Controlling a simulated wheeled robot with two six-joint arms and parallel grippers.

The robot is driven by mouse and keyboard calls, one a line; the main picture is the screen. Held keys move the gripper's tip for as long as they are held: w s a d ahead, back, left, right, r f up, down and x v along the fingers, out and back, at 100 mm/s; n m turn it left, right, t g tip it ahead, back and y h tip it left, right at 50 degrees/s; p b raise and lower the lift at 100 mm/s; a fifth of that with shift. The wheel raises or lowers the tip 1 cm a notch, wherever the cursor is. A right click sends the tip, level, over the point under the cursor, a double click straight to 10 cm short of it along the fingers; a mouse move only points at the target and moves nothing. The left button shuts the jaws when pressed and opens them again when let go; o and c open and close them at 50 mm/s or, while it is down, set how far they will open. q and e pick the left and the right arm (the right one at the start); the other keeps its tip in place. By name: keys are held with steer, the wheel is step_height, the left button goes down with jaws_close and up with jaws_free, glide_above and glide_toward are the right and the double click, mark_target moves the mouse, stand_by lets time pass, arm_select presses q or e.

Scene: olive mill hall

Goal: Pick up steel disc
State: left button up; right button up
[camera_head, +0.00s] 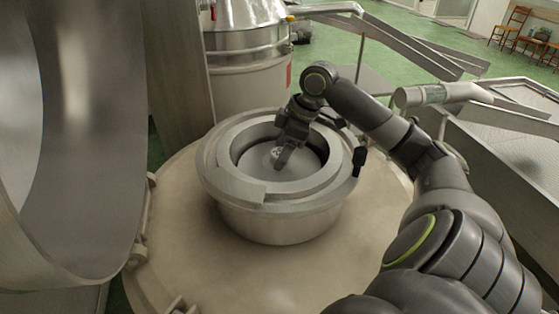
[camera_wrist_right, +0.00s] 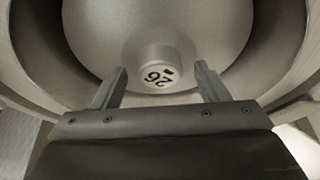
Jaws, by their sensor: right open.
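The steel disc (camera_head: 254,163) lies flat inside a round steel vessel (camera_head: 272,222) in the head view. In the right wrist view the disc (camera_wrist_right: 110,35) shows a short round knob (camera_wrist_right: 160,60) with dark figures on its top. My right gripper (camera_head: 280,162) reaches down into the vessel's opening over the disc. In the wrist view its two fingers are apart, one to each side of the knob's near end, with nothing held. I cannot tell how high the fingertips are above the disc. My left gripper is not in view.
The vessel's thick stepped rim (camera_head: 232,187) surrounds the disc closely. It stands on a wide pale round surface (camera_head: 190,240). A large metal drum (camera_head: 90,110) is at the left, a steel tank (camera_head: 246,75) behind, and metal troughs (camera_head: 520,150) at the right.

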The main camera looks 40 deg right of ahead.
steer(key=c, duration=1.4)
steer(key=shift+o, duration=0.2)
steer(key=shift+r, duration=0.1)
